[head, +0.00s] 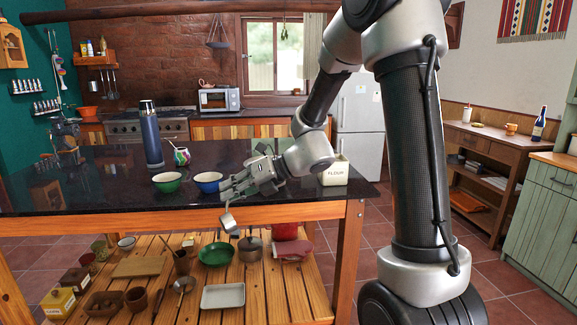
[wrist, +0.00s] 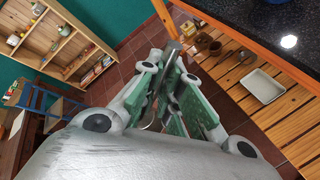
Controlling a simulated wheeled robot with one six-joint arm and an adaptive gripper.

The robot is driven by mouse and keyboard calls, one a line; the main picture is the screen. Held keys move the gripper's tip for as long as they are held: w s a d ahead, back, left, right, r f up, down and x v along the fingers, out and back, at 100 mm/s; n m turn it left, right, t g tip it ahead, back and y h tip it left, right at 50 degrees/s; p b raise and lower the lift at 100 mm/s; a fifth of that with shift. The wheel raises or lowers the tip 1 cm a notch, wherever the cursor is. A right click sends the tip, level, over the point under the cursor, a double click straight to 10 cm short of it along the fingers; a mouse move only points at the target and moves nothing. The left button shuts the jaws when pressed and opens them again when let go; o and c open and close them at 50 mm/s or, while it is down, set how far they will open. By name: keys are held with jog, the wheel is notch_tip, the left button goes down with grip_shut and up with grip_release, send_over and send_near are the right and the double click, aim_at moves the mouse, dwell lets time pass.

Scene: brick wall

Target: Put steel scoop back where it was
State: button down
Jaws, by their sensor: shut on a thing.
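The steel scoop (head: 228,221) is a small grey metal scoop. My gripper (head: 230,193) is shut on it in front of the table's near edge, and the scoop hangs down from the fingers, above the lower slatted shelf. In the wrist view, my gripper (wrist: 176,92) has its green-faced fingers close together, with a grey metal piece of the scoop (wrist: 172,48) at their far end. The fingers hide much of the handle.
The dark tabletop (head: 90,185) bears a green bowl (head: 167,182), a blue bowl (head: 208,182), a blue flask (head: 151,138) and a flour box (head: 335,172). The slatted shelf below holds a white tray (head: 223,297), a green bowl (head: 216,254), a pot (head: 250,248) and several cups.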

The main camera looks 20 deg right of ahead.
aim_at(226, 219)
jog(key=s+n+g, duration=0.1)
jog(key=s, duration=0.1)
jog(key=s+a+f+n+g+h, duration=0.1)
jog(key=n, duration=0.1)
jog(key=s+a+n+g, duration=0.1)
jog(key=s+n, duration=0.1)
jog(key=shift+s+f+g+h, duration=0.15)
jog(key=shift+s+g+h, duration=0.15)
jog(key=shift+s, duration=0.05)
jog(key=shift+s+d+f+n+h, duration=0.3)
jog(key=shift+s+d+f+n, duration=0.3)
jog(key=shift+n, duration=0.3)
jog(key=w+d+n+t+h, duration=0.1)
jog(key=w+d+n+h, duration=0.25)
jog(key=d, duration=0.95)
jog(key=w+d+r+m+t+h, duration=0.1)
jog(key=w+d+r+t+h, duration=0.2)
jog(key=w+d, duration=0.6)
notch_tip(226, 219, up, 2)
jog(key=shift+w+r+h, duration=0.1)
jog(key=shift+w+h, duration=0.05)
jog(key=shift+h, duration=0.7)
jog(key=shift+t, duration=0.3)
